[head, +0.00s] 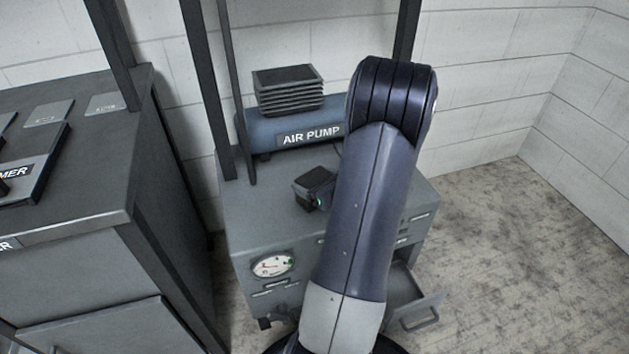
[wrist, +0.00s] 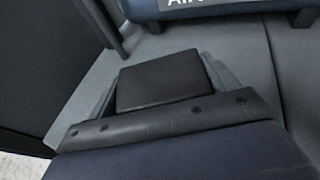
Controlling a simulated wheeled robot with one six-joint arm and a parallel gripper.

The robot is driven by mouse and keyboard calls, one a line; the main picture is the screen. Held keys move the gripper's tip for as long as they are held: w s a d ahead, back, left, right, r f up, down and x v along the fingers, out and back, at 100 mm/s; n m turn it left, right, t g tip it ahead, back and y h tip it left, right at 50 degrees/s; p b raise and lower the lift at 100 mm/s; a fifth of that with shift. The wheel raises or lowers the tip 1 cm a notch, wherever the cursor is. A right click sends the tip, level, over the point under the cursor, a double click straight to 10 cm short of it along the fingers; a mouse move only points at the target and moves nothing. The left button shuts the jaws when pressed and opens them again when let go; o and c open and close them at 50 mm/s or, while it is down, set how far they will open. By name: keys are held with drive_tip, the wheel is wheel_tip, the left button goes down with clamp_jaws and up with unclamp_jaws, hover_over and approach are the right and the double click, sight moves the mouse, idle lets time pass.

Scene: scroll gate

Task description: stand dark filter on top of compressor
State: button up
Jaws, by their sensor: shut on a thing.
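The dark filter, a small black block (head: 314,178), is between the fingers of my gripper (wrist: 160,85). In the wrist view the filter (wrist: 155,80) shows a flat dark face with a grey finger on each side. My gripper is shut on it, above or at the grey cabinet top; I cannot tell if the filter touches that surface. The compressor, a blue-grey tank labelled AIR PUMP (head: 270,133), lies at the back of the cabinet top with a black ribbed block (head: 288,90) on it. The filter is in front of the tank and apart from it. My arm hides the tank's right end.
The grey cabinet (head: 245,215) has a round gauge (head: 272,263) on its front and an open drawer (head: 415,310) at lower right. Dark upright posts (head: 206,80) stand at its left and back. Another grey cabinet (head: 90,170) stands at left. Floor at right is clear.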

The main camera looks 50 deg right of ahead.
drive_tip(key=o, duration=1)
drive_tip(key=shift+f, duration=0.15)
drive_tip(key=shift+c, duration=0.2)
drive_tip(key=shift+s+r+p, duration=0.15)
drive_tip(key=shift+r+p, duration=0.15)
drive_tip(key=p+v, duration=0.2)
drive_tip(key=v, duration=0.9)
drive_tip(key=shift+s, duration=0.3)
drive_tip(key=shift+a+r, duration=0.1)
